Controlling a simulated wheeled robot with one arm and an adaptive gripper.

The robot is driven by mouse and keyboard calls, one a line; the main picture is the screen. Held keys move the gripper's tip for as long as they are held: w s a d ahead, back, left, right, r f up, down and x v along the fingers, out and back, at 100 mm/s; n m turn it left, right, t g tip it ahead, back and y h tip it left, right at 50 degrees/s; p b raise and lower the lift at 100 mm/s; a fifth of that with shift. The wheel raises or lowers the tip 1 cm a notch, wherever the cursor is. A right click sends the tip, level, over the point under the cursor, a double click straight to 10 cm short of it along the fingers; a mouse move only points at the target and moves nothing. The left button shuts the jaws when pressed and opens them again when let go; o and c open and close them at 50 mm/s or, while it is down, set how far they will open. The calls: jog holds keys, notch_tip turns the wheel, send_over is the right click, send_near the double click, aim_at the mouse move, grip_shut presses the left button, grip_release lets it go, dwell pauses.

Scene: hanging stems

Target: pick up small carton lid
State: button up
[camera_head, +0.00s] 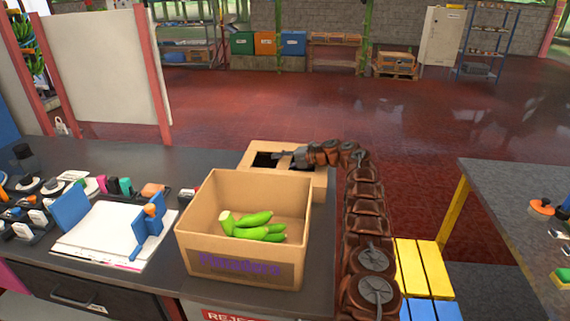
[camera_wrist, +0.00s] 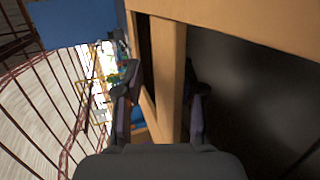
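The small carton lid (camera_head: 258,146) is a tan cardboard piece with dark openings, at the right end of the dark table, behind an open box. My gripper (camera_head: 278,157) reaches over it from the right in the head view. In the wrist view, a cardboard strip of the lid (camera_wrist: 170,70) runs between the two spread fingers of my gripper (camera_wrist: 160,112). A gap shows beside the left finger, so the gripper looks open around the strip. The fingertips are partly hidden, and firm contact does not show.
An open cardboard box (camera_head: 208,238) holding green bananas (camera_head: 250,226) stands just in front of the lid. Another table (camera_head: 515,200) is at the right.

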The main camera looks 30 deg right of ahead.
jog(key=shift+w+a+f, duration=0.15)
jog(key=shift+w+a, duration=0.1)
grip_shut()
dwell(0.6)
